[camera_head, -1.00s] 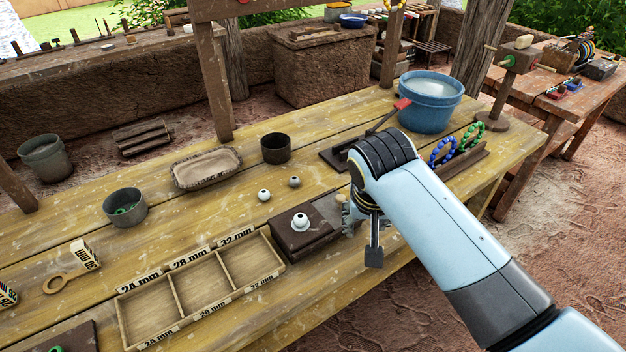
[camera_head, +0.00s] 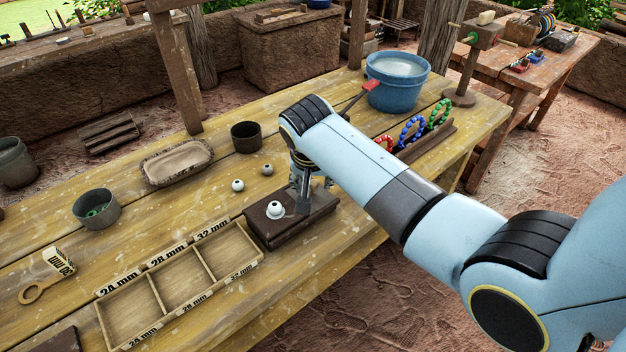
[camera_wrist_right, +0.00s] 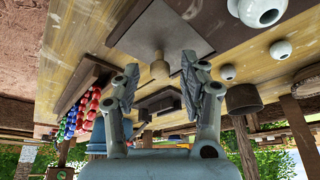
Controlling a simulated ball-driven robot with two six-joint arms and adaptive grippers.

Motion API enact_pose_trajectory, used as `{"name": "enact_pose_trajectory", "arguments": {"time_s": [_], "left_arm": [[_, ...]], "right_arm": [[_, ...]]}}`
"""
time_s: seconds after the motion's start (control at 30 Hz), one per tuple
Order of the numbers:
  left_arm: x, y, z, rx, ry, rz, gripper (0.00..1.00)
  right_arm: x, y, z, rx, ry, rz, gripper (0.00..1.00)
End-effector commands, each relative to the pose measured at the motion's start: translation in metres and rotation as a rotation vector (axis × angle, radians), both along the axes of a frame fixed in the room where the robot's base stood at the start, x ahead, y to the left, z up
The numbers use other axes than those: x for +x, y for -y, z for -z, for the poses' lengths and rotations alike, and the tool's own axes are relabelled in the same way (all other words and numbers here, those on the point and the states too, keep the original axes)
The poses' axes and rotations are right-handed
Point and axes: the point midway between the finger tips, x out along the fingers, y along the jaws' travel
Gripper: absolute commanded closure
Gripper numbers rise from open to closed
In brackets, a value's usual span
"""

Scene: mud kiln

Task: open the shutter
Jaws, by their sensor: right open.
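A low dark brown box (camera_head: 265,228) stands on the wooden bench, with a white bead (camera_head: 275,209) on its top. In the right wrist view a flat grey plate (camera_wrist_right: 150,32) with a small round knob (camera_wrist_right: 160,69) lies on the box, which looks like the shutter. My right gripper (camera_head: 304,196) points down over the box, beside the white bead. In the right wrist view its two fingers are spread, one on each side of the knob, with gaps; nothing is held. In the head view the arm and gripper partly hide the plate. My left gripper is not in view.
A three-compartment sorting tray (camera_head: 180,278) lies in front of the box. Two small beads (camera_head: 238,185), a dark cup (camera_head: 246,136) and a shallow dish (camera_head: 177,161) are behind. A blue bucket (camera_head: 396,84) and bead bracelets (camera_head: 411,127) stand to the right.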

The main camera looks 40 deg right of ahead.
Motion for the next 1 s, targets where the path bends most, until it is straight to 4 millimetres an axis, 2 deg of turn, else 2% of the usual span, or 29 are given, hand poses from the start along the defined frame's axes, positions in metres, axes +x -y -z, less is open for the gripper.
{"name": "enact_pose_trajectory", "arguments": {"time_s": [0.3,0.63,1.0], "left_arm": [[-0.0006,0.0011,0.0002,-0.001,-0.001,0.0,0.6],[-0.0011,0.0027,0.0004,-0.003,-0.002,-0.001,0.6],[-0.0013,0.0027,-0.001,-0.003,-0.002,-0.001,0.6]], "right_arm": [[0.0011,0.0008,0.0023,0.0,0.001,0.0,0.58],[0.0009,0.0007,0.0022,0.001,0.001,0.0,1.0],[0.0011,0.0038,0.0019,-0.002,0.0,-0.001,1.0]]}}
